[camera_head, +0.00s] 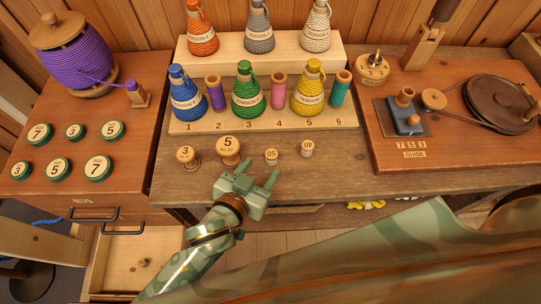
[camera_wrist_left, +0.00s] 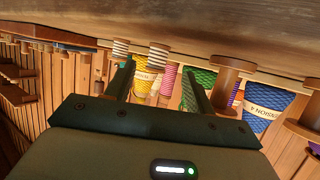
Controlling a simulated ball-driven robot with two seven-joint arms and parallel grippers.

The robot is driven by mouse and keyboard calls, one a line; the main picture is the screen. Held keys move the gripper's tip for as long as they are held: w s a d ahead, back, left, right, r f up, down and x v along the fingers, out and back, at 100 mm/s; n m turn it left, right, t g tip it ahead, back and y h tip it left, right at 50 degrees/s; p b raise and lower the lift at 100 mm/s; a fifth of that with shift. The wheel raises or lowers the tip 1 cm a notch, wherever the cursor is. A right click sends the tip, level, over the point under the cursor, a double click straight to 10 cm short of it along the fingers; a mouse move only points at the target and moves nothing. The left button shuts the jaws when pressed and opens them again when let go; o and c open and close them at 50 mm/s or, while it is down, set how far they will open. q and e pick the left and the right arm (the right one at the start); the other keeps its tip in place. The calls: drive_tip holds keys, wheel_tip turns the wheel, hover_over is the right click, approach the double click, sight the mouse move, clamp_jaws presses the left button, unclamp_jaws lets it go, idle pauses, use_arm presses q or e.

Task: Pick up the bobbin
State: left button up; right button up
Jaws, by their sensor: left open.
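Several bobbins stand in a loose row on the bench's front part. Two are plain wooden spools, marked 3 (camera_head: 187,154) and 5 (camera_head: 228,147); two are smaller, pale-topped bobbins (camera_head: 271,156) (camera_head: 307,147). I cannot tell which one the task names. My left gripper (camera_head: 258,170) is open and empty, in front of the row, close to the large wooden spool and the nearer pale bobbin. In the left wrist view, upside down, the gripper (camera_wrist_left: 158,70) is spread below two striped bobbins (camera_wrist_left: 121,48) (camera_wrist_left: 158,56), with a wooden spool (camera_wrist_left: 230,80) to the right. My right gripper is out of view.
A stepped wooden rack (camera_head: 263,118) behind holds coloured thread cones and spools. A purple reel (camera_head: 70,55) and numbered discs (camera_head: 99,168) lie left. A winder board (camera_head: 440,135) with a dark wheel (camera_head: 500,103) stands right. An open drawer (camera_head: 130,265) lies below. A green arm link of mine crosses the foreground.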

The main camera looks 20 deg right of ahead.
sight(268, 162)
use_arm(q)
drive_tip(key=b+x, duration=0.2)
drive_tip(key=x, duration=0.3)
drive_tip(key=shift+s+d+f, duration=0.1)
drive_tip(key=shift+s+f, duration=0.05)
drive_tip(key=shift+f, duration=0.05)
drive_tip(key=shift+d, duration=0.1)
drive_tip(key=shift+r, duration=0.15)
drive_tip(key=c, duration=1)
drive_tip(key=shift+c, duration=0.2)
